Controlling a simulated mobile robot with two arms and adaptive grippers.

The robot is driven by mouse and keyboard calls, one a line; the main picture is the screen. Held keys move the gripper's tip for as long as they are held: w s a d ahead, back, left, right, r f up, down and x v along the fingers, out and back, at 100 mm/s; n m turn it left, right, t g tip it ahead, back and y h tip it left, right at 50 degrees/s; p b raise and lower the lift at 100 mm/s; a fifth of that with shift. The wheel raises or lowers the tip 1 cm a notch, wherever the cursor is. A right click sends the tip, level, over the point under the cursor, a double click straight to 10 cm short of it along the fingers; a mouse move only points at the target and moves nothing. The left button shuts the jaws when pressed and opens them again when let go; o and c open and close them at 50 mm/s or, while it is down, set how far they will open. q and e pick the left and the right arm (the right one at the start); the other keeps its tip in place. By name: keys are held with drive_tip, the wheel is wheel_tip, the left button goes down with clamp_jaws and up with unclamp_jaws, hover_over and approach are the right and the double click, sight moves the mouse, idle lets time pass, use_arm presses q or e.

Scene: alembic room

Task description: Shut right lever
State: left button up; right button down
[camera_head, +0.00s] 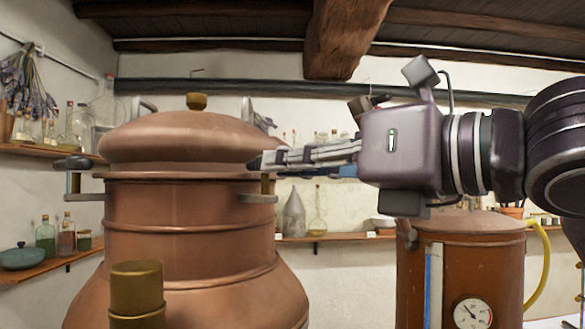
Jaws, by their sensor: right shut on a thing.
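The large copper still (190,207) stands at the left, with its domed copper lid (185,140) seated on top. At the right side of its rim, the right lever's brass post (265,184) stands on a grey bracket (258,198). My right gripper (264,161) reaches in from the right, its fingers shut at the top of this post on the right lever. The fingers hide most of the lever's handle, so its exact angle cannot be told. The left lever (75,163) shows a dark handle at the rim's left side. My left gripper is not in view.
A brass cylinder (137,290) stands in front of the still. A second copper vessel (465,265) with a gauge (472,313) and yellow hose (538,270) stands at the right, below my right arm. Wall shelves hold bottles and a teal pot (22,258).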

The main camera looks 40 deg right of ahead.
drive_tip(key=shift+r, duration=0.1)
drive_tip(key=c, duration=2.2)
unclamp_jaws()
drive_tip(key=shift+c, duration=0.2)
drive_tip(key=shift+w, duration=0.25)
drive_tip(key=shift+s, duration=0.3)
drive_tip(key=s, duration=1.1)
drive_tip(key=shift+s+d, duration=0.25)
drive_tip(key=shift+d, duration=0.15)
